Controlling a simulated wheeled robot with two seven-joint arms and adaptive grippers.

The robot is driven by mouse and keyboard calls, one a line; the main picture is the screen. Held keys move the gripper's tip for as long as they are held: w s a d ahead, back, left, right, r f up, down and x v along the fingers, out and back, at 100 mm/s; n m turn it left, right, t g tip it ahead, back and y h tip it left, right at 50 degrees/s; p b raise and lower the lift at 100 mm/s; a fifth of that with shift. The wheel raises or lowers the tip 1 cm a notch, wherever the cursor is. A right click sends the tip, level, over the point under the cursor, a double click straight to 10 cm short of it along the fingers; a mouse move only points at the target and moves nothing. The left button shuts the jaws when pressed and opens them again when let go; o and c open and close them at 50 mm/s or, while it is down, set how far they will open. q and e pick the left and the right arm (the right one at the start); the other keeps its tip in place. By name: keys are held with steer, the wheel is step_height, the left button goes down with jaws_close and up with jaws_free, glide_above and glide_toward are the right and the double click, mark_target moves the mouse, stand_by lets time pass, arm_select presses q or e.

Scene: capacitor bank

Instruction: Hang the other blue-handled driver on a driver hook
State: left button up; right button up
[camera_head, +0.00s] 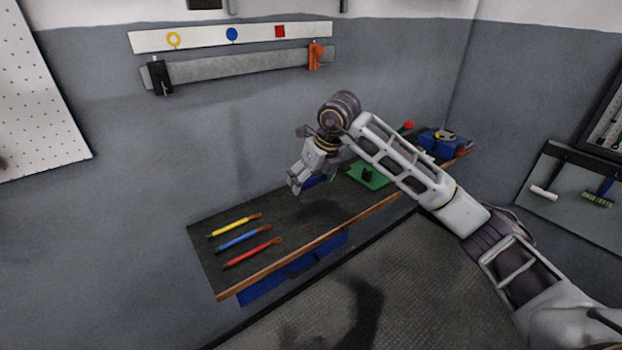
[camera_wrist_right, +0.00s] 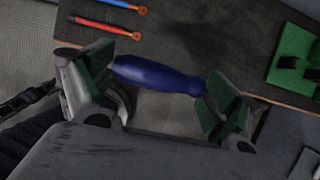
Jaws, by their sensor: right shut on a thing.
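My right gripper (camera_head: 298,182) is above the dark workbench (camera_head: 290,215), near its middle. In the right wrist view its green-padded fingers (camera_wrist_right: 157,84) are shut on a blue driver handle (camera_wrist_right: 157,74), which lies lengthwise across the gap between them. The driver's shaft cannot be made out there. A blue patch beside the gripper in the head view looks like the same handle (camera_head: 315,181). No hook is clearly identifiable as a driver hook. My left gripper is not in view.
Yellow (camera_head: 233,227), blue (camera_head: 242,239) and red (camera_head: 253,252) slim tools lie on the bench's left end. A green holder (camera_head: 368,177) and a blue box (camera_head: 440,140) stand farther right. A wall rail (camera_head: 235,67) carries black (camera_head: 160,78) and orange (camera_head: 315,57) brackets below a marked strip (camera_head: 200,38).

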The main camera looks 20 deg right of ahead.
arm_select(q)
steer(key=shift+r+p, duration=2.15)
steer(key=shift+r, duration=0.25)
arm_select(e)
steer(key=shift+r, duration=2.35)
steer(key=shift+s+f+n, duration=0.15)
steer(key=shift+f+n, duration=0.45)
steer(key=shift+f, duration=0.1)
steer(key=shift+s+f+n+g+y, duration=0.25)
steer(key=shift+f+n+g+y, duration=0.2)
steer(key=shift+f+n, duration=0.6)
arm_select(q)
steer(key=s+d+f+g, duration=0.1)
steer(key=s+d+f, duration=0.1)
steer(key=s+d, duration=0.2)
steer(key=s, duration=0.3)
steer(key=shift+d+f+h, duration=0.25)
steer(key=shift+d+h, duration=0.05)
arm_select(e)
steer(key=s+d+f+n+g+h, duration=0.1)
steer(key=s+f+n+g, duration=0.3)
steer(key=f+n, duration=0.6)
steer(key=s+d+f+n+g+h, duration=0.2)
steer(key=s+f+n+g, duration=0.2)
steer(key=n, duration=1.4)
steer(key=s+f, duration=0.3)
steer(key=f, duration=0.3)
steer(key=shift+s+d+f+n, duration=0.15)
steer(key=shift+s+d+n, duration=0.15)
steer(key=shift+d+n, duration=0.05)
